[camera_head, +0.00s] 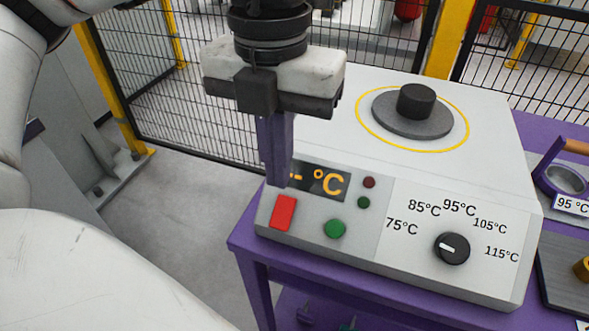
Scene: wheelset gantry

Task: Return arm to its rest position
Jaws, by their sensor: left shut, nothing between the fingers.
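My left gripper (277,183) is in the upper middle of the head view, pointing straight down. Its purple fingers are shut with nothing between them. The fingertips are in front of the left part of the display on a white heater box (370,245), above its red switch (284,212). I cannot tell whether they touch the box. My right gripper is not in view.
The heater box stands on a purple table (245,236), with a green button (334,229), a temperature knob (452,248) and a round dark plate (420,122) on top. A holder marked 95 °C (562,178) is at the right. Mesh fence (200,115) stands behind; grey floor is free at left.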

